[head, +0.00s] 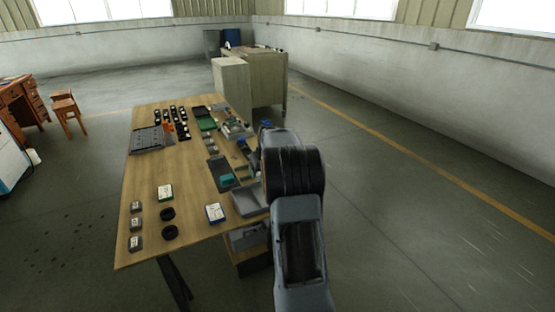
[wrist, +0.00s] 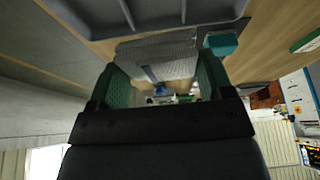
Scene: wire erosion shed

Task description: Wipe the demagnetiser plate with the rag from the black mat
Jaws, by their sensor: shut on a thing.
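My gripper (wrist: 162,70) has green fingers and is shut on a grey, textured rag (wrist: 158,48), which spans the space between the fingertips in the wrist view. In the head view my arm hides the gripper and the rag. The black mat (head: 216,166) lies on the table near its right side, with a teal block (head: 227,180) on it. The teal block also shows in the wrist view (wrist: 222,44), just right of the rag. I cannot tell surely which thing is the demagnetiser plate; a dark grey plate with small dots (head: 147,138) lies at the table's left edge.
A grey tray (head: 246,204) sits at the table's right edge by my arm; it also shows in the wrist view (wrist: 145,25). Black rings (head: 168,214) and small labelled boxes lie at the front left. Bare wood (head: 187,190) shows mid-table. Several small parts crowd the back.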

